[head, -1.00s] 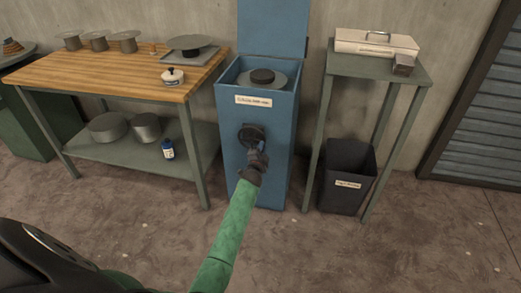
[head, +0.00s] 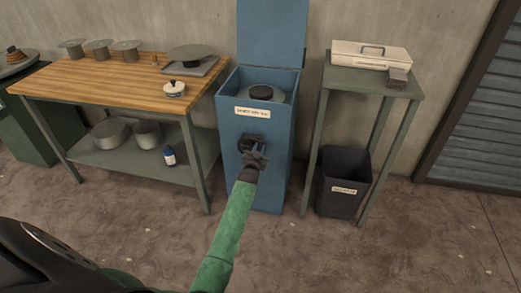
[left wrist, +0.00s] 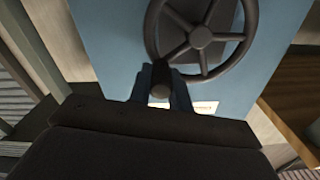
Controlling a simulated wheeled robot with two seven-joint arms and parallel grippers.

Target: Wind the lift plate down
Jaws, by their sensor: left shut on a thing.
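A tall blue cabinet (head: 233,160) stands against the wall with its lid raised. Inside its open top is the grey round lift plate (head: 276,97) with a dark round piece (head: 261,92) on it, below the cabinet's rim. A dark handwheel (head: 243,144) is on the cabinet's front; in the left wrist view the spoked wheel (left wrist: 200,37) shows large. My left gripper (head: 254,158) is at the wheel's lower right. In the left wrist view its fingers (left wrist: 160,88) are closed around the wheel's handle knob. My right gripper is not in view.
A wooden workbench (head: 115,85) with metal discs, a small white pot (head: 174,89) and pans stands left. A side table (head: 375,84) with a white case (head: 371,56) stands right, with a dark bin (head: 345,180) below. The floor in front is clear.

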